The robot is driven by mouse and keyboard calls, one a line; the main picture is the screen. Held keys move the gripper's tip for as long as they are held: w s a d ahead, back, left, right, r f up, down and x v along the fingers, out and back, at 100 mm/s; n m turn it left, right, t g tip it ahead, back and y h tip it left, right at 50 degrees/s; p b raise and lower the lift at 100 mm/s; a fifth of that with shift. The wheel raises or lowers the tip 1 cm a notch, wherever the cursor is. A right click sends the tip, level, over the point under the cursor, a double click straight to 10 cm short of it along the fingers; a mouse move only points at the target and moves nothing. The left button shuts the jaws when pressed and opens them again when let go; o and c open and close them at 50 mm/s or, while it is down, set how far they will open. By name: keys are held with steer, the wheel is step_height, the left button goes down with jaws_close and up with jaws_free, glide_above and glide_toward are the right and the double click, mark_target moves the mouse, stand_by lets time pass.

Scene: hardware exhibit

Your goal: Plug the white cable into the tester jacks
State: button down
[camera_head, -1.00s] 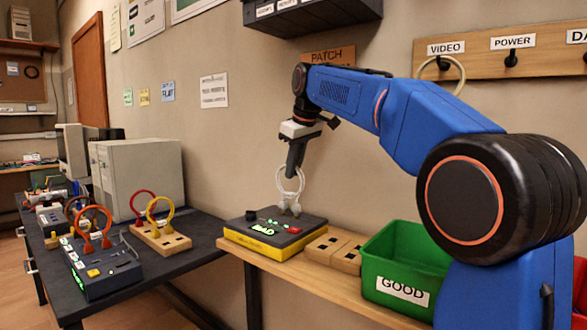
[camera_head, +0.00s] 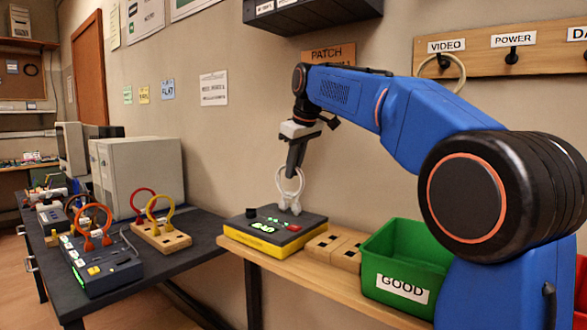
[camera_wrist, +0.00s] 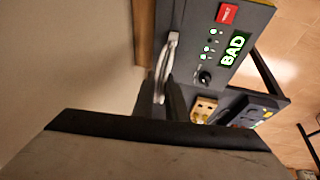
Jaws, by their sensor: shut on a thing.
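The white cable (camera_head: 291,184) is a loop standing upright over the back of the tester, with its pale plugs (camera_head: 290,208) low at the tester's rear top edge. I cannot tell whether the plugs sit in the jacks. My gripper (camera_head: 289,173) points down and is shut on the top of the loop. The tester (camera_head: 264,240) is a dark box with a yellow base. In the wrist view its lit display (camera_wrist: 235,48) reads BAD, and the white cable (camera_wrist: 170,58) lies along the tester's edge by my fingers (camera_wrist: 172,100). The jacks are hidden.
Wooden socket blocks (camera_head: 333,248) and a green GOOD bin (camera_head: 405,262) stand right of the tester on the wooden shelf. A dark table (camera_head: 170,255) at left holds another tester (camera_head: 100,268), a yellow cable on a block and a computer. The wall is close behind.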

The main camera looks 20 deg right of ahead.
steer(key=shift+f, duration=0.3)
stand_by(0.5)
stand_by(0.3)
steer(key=c, duration=1)
jaws_free()
steer(key=shift+c, duration=0.2)
steer(key=v, duration=0.7)
steer(key=shift+r, duration=0.2)
steer(key=shift+s, duration=0.2)
